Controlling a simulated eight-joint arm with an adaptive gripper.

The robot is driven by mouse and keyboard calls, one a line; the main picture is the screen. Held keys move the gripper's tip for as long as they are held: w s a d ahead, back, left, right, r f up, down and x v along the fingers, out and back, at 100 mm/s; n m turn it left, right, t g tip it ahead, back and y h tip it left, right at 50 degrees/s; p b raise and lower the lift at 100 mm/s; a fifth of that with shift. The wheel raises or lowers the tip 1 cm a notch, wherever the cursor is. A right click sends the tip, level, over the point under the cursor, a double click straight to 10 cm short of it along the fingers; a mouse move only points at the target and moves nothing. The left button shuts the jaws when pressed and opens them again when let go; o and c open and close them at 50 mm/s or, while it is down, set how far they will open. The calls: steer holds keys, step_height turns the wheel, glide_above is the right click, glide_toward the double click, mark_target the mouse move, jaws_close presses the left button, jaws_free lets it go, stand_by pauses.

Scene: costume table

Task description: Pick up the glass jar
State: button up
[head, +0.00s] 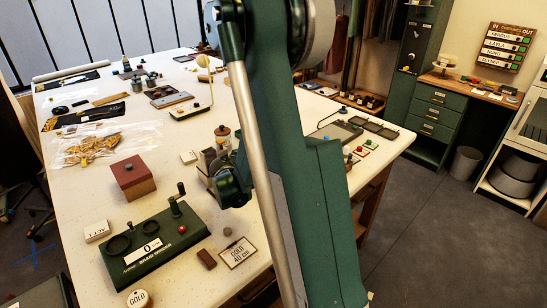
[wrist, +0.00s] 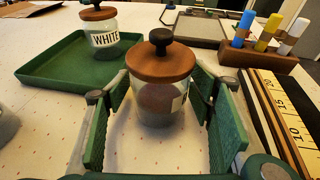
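A glass jar (wrist: 160,99) with a brown wooden lid and black knob stands upright on the speckled table in the wrist view. Dark contents show through the glass, and part of a pale label shows at its right. My gripper (wrist: 163,104) is open, its green fingers on either side of the jar, with gaps visible. A second glass jar (wrist: 103,38), labelled WHITE, stands in a green tray (wrist: 50,72) behind left. In the head view a wooden-lidded jar (head: 222,136) shows beside my wrist; I cannot tell which jar it is. My fingers are mostly hidden there.
A wooden block (wrist: 260,57) holding blue, yellow and white markers stands right of the jar. A ruler (wrist: 285,108) lies close to the right finger. Clear glass (wrist: 6,125) shows at the left edge. The head view shows a red box (head: 133,179) and a green device (head: 150,245).

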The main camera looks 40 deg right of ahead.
steer(key=c, duration=1)
steer(key=shift+r, duration=0.1)
steer(key=shift+c, duration=0.2)
steer(key=shift+r+p, duration=1.3)
steer(key=shift+r, duration=3.65)
